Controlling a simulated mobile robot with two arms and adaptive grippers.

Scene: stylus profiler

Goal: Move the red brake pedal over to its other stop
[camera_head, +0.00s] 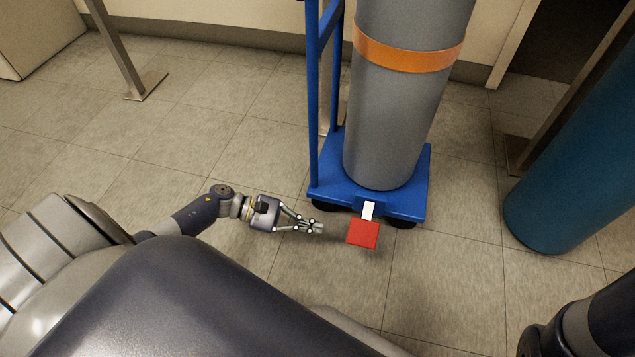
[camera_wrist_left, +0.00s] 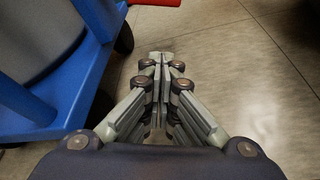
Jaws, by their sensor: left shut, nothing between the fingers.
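The red brake pedal (camera_head: 363,233) is a flat red plate on a white lever (camera_head: 368,210) at the front of a blue cart (camera_head: 330,187). Part of the pedal also shows at the top edge of the left wrist view (camera_wrist_left: 157,2). My left gripper (camera_head: 322,229) is shut and empty, just left of the pedal and apart from it, low near the floor. Its closed fingertips show in the left wrist view (camera_wrist_left: 155,57). My right gripper does not show; a dark part at the lower right of the head view appears to be mine.
A grey cylinder (camera_head: 398,120) with an orange band stands on the cart. A teal cylinder (camera_head: 565,190) stands at the right. A metal post (camera_head: 118,50) stands at the upper left. The tiled floor around the pedal is clear.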

